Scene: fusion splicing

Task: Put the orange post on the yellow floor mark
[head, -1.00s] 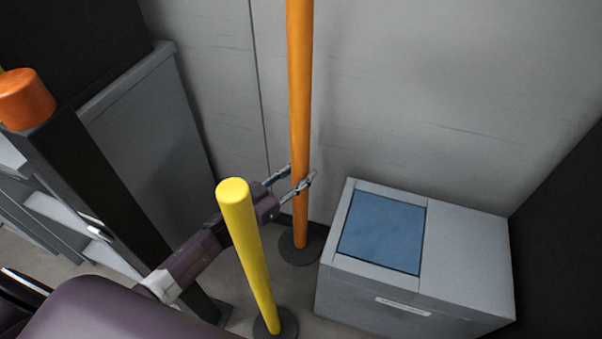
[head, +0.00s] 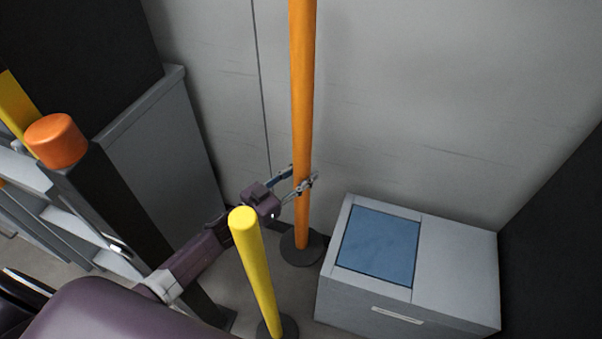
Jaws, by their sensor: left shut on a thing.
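The orange post (head: 303,110) stands upright on a round dark base (head: 301,246) by the grey wall, and its top runs out of the picture. My left gripper (head: 304,183) has its two fingers around the post's lower half and is shut on it. The base appears to be at floor level; I cannot tell whether it touches the floor. The yellow floor mark does not show. My right gripper is not in view.
A yellow post (head: 255,265) on a dark base stands in front of my left forearm. A grey box with a blue panel (head: 378,246) stands at the right. A black post with an orange cap (head: 56,141) and grey cabinets (head: 160,140) are at the left.

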